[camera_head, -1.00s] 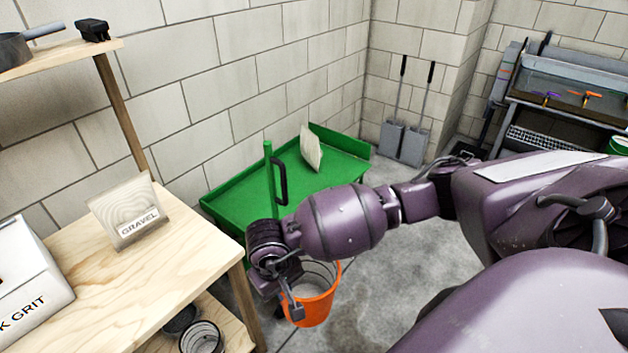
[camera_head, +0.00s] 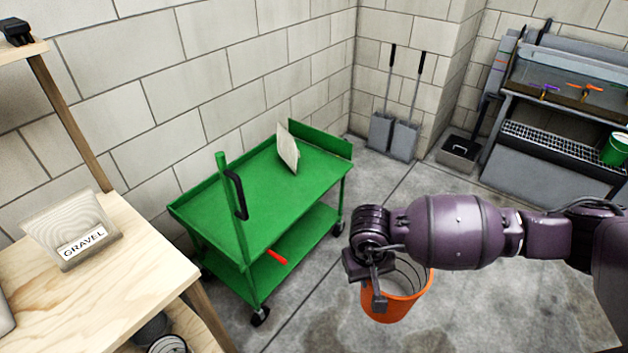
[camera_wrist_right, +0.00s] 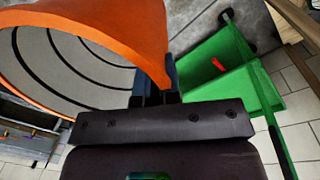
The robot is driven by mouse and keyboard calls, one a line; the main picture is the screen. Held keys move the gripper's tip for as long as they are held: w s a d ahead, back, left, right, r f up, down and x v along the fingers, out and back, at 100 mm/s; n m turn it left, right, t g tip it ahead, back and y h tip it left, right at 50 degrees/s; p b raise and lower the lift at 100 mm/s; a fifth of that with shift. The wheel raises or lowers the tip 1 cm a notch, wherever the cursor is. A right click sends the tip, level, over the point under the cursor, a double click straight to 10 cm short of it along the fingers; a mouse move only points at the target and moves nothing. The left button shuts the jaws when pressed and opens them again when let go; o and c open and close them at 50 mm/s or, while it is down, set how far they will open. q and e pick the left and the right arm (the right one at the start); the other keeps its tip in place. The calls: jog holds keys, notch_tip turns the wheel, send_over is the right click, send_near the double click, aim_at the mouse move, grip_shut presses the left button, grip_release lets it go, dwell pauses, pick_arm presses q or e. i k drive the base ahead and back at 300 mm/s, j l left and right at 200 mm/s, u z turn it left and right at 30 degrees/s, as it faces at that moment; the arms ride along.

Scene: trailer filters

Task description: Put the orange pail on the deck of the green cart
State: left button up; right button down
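The orange pail (camera_head: 398,303) hangs below my right gripper (camera_head: 378,290) in the head view, to the right of the cart and apart from it. In the right wrist view the pail's rim (camera_wrist_right: 150,40) sits between the fingers of the gripper (camera_wrist_right: 155,92), which looks shut on it. The pail is open-topped, with dark rings on its pale inside. The green cart (camera_head: 215,200) stands against the block wall; its upper deck is mostly bare. A pale board (camera_head: 288,150) stands tilted near the deck's far end. My left gripper is in neither view.
A wooden bench (camera_head: 130,260) with a gravel sign (camera_head: 75,235) stands to the left of the cart. The cart's upright handle post (camera_head: 235,205) rises at its near end. A red object (camera_head: 277,257) shows at the lower shelf. Two shovels (camera_head: 405,138) lean at the back. Floor between is clear.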

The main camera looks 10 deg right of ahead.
aim_at(258, 194)
jog(key=i+l+z, duration=0.1)
jog(key=z, duration=0.25)
jog(key=i+l+z, duration=0.1)
jog(key=z, duration=0.25)
jog(key=i+l+z, duration=0.15)
jog(key=z, duration=0.2)
jog(key=i+l+z, duration=0.15)
jog(key=i, duration=0.25)
jog(key=i+l+z, duration=0.1)
jog(key=i, duration=0.25)
jog(key=i+u, duration=0.15)
jog(key=u, duration=0.3)
jog(key=i+l+u, duration=0.1)
jog(key=u, duration=0.3)
jog(key=i+l+u, duration=0.1)
jog(key=u, duration=0.35)
jog(key=i+l+u, duration=0.15)
jog(key=u, duration=0.25)
jog(key=l+u, duration=0.2)
jog(key=u, duration=0.25)
jog(key=i+l+u, duration=0.15)
jog(key=u, duration=0.35)
jog(key=i+l+u, duration=0.1)
jog(key=l+u, duration=0.4)
jog(key=j, duration=0.1)
